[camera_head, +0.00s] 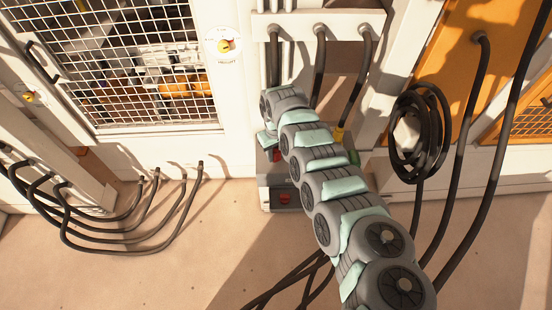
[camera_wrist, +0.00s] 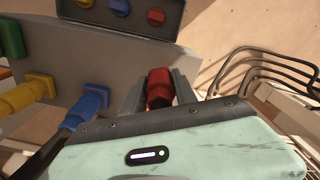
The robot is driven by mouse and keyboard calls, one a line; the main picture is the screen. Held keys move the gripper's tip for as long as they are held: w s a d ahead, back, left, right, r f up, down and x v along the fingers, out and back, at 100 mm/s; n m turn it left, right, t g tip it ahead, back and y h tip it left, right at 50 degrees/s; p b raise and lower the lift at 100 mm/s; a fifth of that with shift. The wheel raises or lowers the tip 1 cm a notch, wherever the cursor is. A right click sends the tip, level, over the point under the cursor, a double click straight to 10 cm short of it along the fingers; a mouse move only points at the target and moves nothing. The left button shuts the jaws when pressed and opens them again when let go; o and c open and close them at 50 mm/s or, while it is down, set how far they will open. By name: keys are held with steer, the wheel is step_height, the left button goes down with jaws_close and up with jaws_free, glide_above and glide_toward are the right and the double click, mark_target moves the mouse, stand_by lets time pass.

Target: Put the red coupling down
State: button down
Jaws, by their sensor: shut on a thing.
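The red coupling (camera_wrist: 158,84) sits between the two grey fingers of my gripper (camera_wrist: 159,90) in the wrist view. My gripper is shut on it. In the head view my own arm hides most of the gripper. A small red patch (camera_head: 275,155) shows beside the arm there, and I cannot tell for sure that it is the coupling.
The grey block (camera_wrist: 95,55) carries a blue coupling (camera_wrist: 90,104), a yellow one (camera_wrist: 38,86) and a green one (camera_wrist: 11,38). Its dark panel (camera_wrist: 120,30) has yellow, blue and red round parts. Black hoses (camera_head: 110,230) curve over the floor at left. A mesh guard (camera_head: 140,70) stands behind.

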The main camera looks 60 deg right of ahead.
mark_target(276, 160)
steer(key=shift+f+b, duration=0.55)
steer(key=shift+f, duration=1.1)
steer(key=shift+f, duration=0.55)
steer(key=c, duration=1)
jaws_free()
step_height(276, 160, up, 13)
steer(key=shift+r+p, duration=0.1)
steer(key=shift+p, duration=0.85)
